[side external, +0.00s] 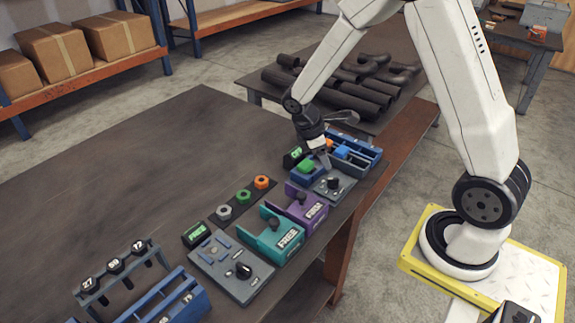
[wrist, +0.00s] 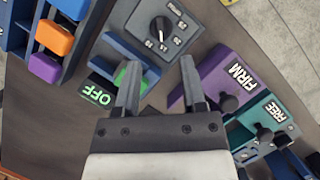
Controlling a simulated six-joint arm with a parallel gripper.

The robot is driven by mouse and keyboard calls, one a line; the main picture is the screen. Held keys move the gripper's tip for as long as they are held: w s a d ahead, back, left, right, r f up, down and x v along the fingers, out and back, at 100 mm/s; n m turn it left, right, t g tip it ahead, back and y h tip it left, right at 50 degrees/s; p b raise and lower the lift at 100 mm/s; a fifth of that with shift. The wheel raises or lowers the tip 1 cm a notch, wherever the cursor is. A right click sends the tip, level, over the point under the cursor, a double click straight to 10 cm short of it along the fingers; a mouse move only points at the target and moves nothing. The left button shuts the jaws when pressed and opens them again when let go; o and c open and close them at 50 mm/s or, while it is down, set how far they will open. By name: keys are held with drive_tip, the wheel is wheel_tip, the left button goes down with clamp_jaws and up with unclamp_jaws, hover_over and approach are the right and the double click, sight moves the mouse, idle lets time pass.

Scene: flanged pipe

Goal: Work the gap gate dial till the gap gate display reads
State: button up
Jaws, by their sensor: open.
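A grey dial plate with a black dial (wrist: 161,28) and printed numbers around it lies beyond my fingertips in the wrist view. The dial also shows in the side view (side external: 333,183). A small black display (wrist: 100,95) beside it reads OFF in green letters; it also shows in the side view (side external: 293,157). No label naming the gap gate is legible. My gripper (wrist: 158,72) is open and empty, its fingers apart. In the side view my gripper (side external: 323,160) is just above and behind the dial plate. The left finger partly hides a green block (wrist: 131,76) in a blue holder.
A purple fixture (side external: 306,208) reads FIRM and a teal fixture (side external: 275,237) reads FREE. A blue bin (side external: 352,150) holds coloured blocks.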

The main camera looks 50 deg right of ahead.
sight(333, 179)
drive_tip(key=shift+x, duration=3.8)
drive_tip(key=shift+c, duration=0.2)
clamp_jaws()
